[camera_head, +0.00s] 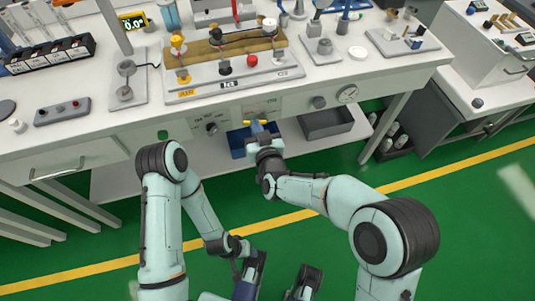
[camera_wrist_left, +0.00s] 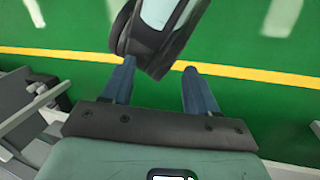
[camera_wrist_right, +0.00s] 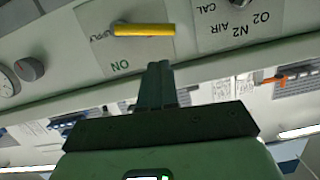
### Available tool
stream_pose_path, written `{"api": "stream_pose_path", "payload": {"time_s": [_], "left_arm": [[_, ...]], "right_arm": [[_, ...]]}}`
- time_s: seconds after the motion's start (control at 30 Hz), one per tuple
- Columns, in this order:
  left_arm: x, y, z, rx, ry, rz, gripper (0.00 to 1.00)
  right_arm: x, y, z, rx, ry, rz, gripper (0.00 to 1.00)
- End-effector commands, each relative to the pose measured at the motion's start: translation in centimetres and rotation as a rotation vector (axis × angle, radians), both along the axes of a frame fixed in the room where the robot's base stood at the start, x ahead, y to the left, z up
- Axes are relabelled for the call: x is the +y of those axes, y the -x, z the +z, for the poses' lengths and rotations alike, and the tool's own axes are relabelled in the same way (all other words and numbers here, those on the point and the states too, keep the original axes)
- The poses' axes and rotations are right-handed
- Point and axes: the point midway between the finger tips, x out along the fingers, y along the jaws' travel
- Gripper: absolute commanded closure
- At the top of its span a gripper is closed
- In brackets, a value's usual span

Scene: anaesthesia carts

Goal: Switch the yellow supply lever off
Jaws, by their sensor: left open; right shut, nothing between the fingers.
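The yellow supply lever (camera_head: 247,122) is on the front panel of the bench, just beyond my right gripper (camera_head: 259,130). In the right wrist view the yellow lever (camera_wrist_right: 144,29) lies crosswise on a pale plate, with an inverted "ON" mark below it and partly covered "SUPPLY" lettering at its left. My right gripper (camera_wrist_right: 160,68) is shut and empty, its fingertips below the lever in that picture; contact cannot be told. My left gripper (camera_wrist_left: 159,68) is open and empty over the green floor, with part of my own arm beyond its fingers.
A selector knob (camera_head: 212,128) sits left of the lever; a grey knob (camera_head: 319,102) and a gauge (camera_head: 347,94) sit to the right. A blue bin (camera_head: 237,147) and a grey bin (camera_head: 326,124) are on the shelf below. The green floor (camera_head: 460,200) in front is open.

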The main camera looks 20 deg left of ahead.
Motion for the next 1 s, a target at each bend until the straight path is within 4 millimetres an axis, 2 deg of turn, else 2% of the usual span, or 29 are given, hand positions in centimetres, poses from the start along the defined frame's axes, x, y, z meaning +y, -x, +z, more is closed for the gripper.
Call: {"api": "stream_pose_path", "payload": {"time_s": [0.03, 0.2, 0.4, 0.6, 1.0], "left_arm": [[-0.1, 0.2, 0.2, 0.005, 0.002, -0.003, 0.41], [-0.3, 0.5, 0.5, 0.015, 0.007, -0.007, 0.41], [-0.4, 0.9, 0.8, 0.025, 0.011, -0.011, 0.41], [-0.5, 1.0, 0.8, 0.028, 0.013, -0.012, 0.41], [-0.5, 1.0, 0.8, 0.028, 0.013, -0.012, 0.41]], "right_arm": [[-0.8, 1.2, 0.3, 0.003, 0.001, 0.001, 1.0], [-3.1, 4.3, 0.8, 0.003, 0.002, 0.002, 1.0], [-5.0, 6.9, 1.4, 0.003, 0.001, 0.003, 1.0], [-5.8, 7.9, 1.6, 0.003, 0.001, 0.002, 1.0], [-5.8, 7.9, 1.6, 0.003, 0.001, 0.002, 1.0]]}}
